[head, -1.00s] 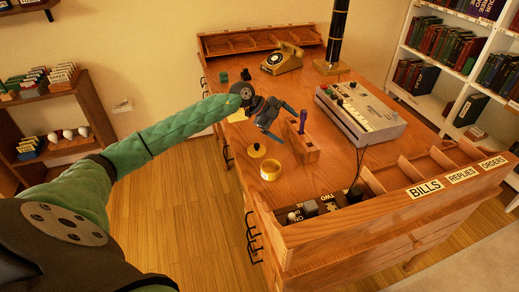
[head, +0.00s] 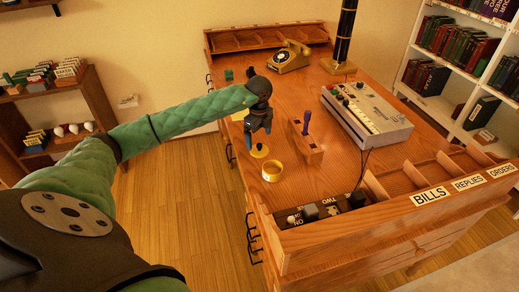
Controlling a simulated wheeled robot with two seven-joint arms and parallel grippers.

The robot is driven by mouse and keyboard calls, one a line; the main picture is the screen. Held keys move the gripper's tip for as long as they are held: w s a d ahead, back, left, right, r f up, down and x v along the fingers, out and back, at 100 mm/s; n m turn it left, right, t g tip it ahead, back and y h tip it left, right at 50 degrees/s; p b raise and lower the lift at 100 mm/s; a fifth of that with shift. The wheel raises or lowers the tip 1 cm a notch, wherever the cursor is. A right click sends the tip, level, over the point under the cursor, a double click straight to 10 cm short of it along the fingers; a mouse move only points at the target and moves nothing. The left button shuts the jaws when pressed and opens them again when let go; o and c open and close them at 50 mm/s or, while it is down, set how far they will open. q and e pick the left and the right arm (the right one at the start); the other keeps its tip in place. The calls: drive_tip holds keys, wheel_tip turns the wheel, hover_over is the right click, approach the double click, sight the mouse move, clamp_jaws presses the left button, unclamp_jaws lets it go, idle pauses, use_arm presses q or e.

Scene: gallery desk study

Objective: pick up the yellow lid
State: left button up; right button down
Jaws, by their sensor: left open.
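The yellow lid (head: 260,151), a flat disc with a dark knob, lies on the wooden desk near its left edge. A yellow round pot (head: 272,171) stands just in front of it, apart from the lid. My left gripper (head: 258,143) points down above the lid, open and empty, with its blue fingers to either side of the knob as seen from here. I cannot tell whether the fingers touch the lid. My right gripper is not in view.
A wooden block with a purple-handled tool (head: 307,124) stands right of the lid. Labelled compartments (head: 430,197) line the near right edge.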

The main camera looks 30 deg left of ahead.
sight(259, 144)
use_arm(q)
drive_tip(key=shift+f+p, duration=0.3)
drive_tip(key=shift+f, duration=0.2)
wheel_tip(259, 144, down, 3)
drive_tip(key=shift+w+f+p, duration=0.1)
drive_tip(key=shift+p, duration=0.35)
drive_tip(key=shift+f, duration=0.3)
drive_tip(key=c, duration=1)
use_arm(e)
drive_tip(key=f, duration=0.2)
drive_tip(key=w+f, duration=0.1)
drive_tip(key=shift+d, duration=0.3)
